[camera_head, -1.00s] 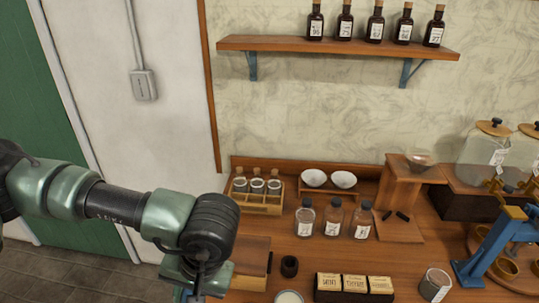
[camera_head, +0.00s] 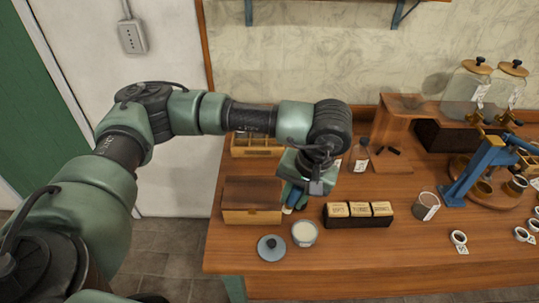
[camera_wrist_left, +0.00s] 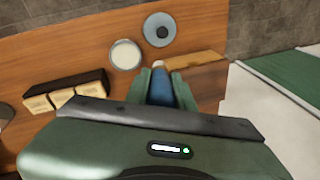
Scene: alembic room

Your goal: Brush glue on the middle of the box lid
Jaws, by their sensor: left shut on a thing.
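The wooden box (camera_head: 252,214) stands at the table's left end, its brown lid (camera_head: 250,190) shut. My left gripper (camera_head: 293,196) is just right of the box, pointing down. In the left wrist view it (camera_wrist_left: 160,88) is shut on a blue thing with a pale tip, which looks like the brush (camera_wrist_left: 160,92). The pale tip also shows below the fingers in the head view. An open jar of white stuff, likely glue (camera_head: 304,234), stands in front of the gripper, apart from it. A grey-blue round knobbed lid (camera_head: 271,248) lies beside the jar.
A dark holder with several cards (camera_head: 357,221) stands right of the jar. A glass jar (camera_head: 426,206) and a blue stand (camera_head: 474,175) are farther right. Behind the gripper are a wooden rack (camera_head: 257,150) and a bottle (camera_head: 360,155). The table's front strip is mostly clear.

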